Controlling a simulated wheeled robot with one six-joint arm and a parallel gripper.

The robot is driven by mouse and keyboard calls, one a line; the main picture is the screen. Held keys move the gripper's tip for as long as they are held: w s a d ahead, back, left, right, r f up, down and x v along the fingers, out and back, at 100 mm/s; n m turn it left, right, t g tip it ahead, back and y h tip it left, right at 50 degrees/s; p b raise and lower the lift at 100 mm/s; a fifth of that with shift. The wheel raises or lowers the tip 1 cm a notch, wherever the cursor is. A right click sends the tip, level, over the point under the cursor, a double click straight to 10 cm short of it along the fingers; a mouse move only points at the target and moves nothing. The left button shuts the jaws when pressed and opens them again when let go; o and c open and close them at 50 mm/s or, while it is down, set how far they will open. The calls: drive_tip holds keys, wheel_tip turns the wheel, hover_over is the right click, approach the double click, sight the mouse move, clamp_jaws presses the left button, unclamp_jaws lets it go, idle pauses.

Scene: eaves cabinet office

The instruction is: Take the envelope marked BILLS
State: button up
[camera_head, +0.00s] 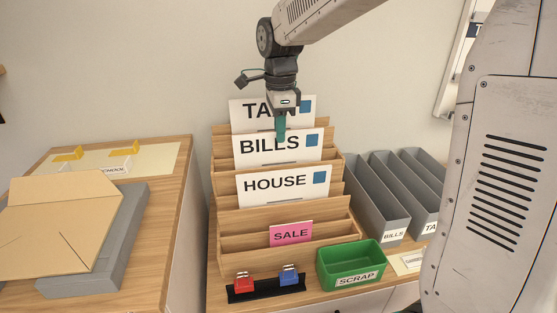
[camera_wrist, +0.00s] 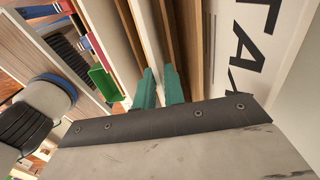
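The white envelope marked BILLS (camera_head: 268,147) stands upright in a stepped wooden rack, with a blue square at its right. It stands below the TA-marked envelope (camera_head: 244,114) and above the HOUSE envelope (camera_head: 272,186). My gripper (camera_head: 280,137) points down at the top edge of the BILLS envelope, its green fingertips overlapping that edge in the head view. In the wrist view the two green fingers (camera_wrist: 160,88) show a narrow gap, with a pale upright edge running towards it. I cannot tell whether they touch the envelope.
A pink SALE card (camera_head: 290,234) stands lower in the rack (camera_head: 240,246). A green SCRAP bin (camera_head: 350,264) is in front at right, with grey bins (camera_head: 380,200) beyond. Red (camera_head: 244,285) and blue clips (camera_head: 289,277) sit in front. A brown envelope (camera_head: 60,225) lies at left.

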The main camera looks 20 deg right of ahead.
sight(278, 150)
drive_tip(key=f, duration=0.5)
drive_tip(key=shift+a+f, duration=0.2)
drive_tip(key=shift+f, duration=0.2)
clamp_jaws()
